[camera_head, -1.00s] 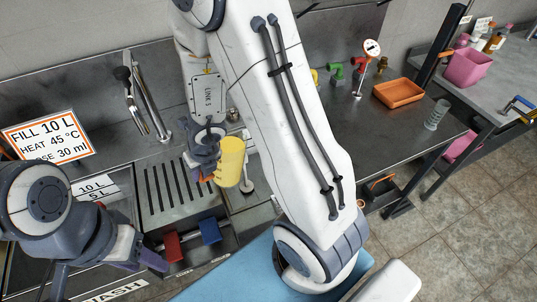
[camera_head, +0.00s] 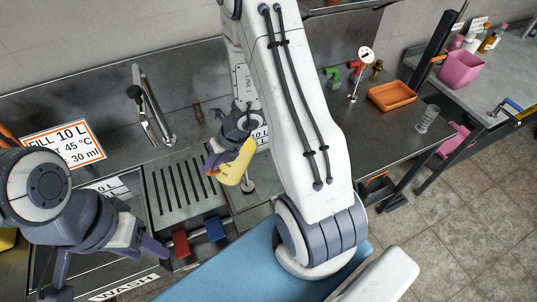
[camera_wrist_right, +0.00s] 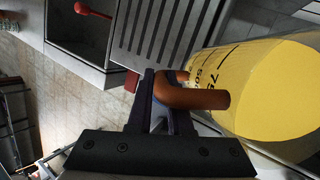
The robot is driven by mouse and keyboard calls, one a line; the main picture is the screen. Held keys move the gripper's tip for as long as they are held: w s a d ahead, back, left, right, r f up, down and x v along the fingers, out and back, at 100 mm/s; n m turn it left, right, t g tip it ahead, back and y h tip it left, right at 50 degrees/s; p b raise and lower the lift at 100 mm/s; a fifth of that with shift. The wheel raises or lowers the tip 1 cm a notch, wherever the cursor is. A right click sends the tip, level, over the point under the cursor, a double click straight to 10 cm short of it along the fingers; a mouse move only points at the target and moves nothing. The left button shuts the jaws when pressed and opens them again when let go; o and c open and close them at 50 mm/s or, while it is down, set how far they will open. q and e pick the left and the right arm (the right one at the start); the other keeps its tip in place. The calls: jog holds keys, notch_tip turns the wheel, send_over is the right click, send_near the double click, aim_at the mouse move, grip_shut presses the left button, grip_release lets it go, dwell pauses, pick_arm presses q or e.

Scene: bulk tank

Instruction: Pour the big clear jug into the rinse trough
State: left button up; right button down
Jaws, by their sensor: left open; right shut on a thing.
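The big clear jug (camera_head: 238,166) looks full of yellow liquid and has dark measuring marks and an orange handle. My right gripper (camera_head: 213,160) is shut on the handle. In the right wrist view the jug (camera_wrist_right: 265,88) is at the right and its handle (camera_wrist_right: 195,97) lies between the fingers. The jug is held above the steel counter just right of the slotted drainer, its top leaning right. No stream of liquid shows. A steel basin (camera_head: 250,196) below it may be the rinse trough; my right arm hides part of it. My left gripper (camera_head: 150,246) is open and empty at the lower left.
A sign (camera_head: 63,145) stands left. An orange tray (camera_head: 391,96) and a clear cylinder (camera_head: 427,118) are on the right counter.

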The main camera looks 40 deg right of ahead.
aim_at(222, 166)
jog(key=shift+d+r+y+p, duration=0.45)
jog(key=shift+r+p, duration=0.25)
jog(key=shift+p, duration=0.25)
jog(key=shift+d+r+y+p, duration=0.4)
jog(key=shift+r+p, duration=0.3)
jog(key=shift+p, duration=0.25)
jog(key=shift+w+f, duration=0.1)
jog(key=shift+d+r+y+p, duration=0.2)
jog(key=shift+d+y+p, duration=0.15)
jog(key=shift+p, duration=0.1)
jog(key=shift+d+r+m+y+p, duration=0.2)
jog(key=shift+m+y+p, duration=0.1)
jog(key=shift+y, duration=0.1)
jog(key=shift+f, duration=0.15)
jog(key=shift+d, duration=0.1)
jog(key=shift+d+f+y+b, duration=0.35)
jog(key=shift+y+b, duration=0.15)
jog(key=shift+y, duration=0.3)
jog(key=shift+d+r+m+y, duration=0.3)
jog(key=shift+d+y, duration=0.45)
jog(key=shift+y, duration=0.15)
jog(key=shift+d+r+t+y+b, duration=0.2)
jog(key=shift+d+t+y+b, duration=0.1)
jog(key=shift+d+y, duration=0.5)
dwell(0.6)
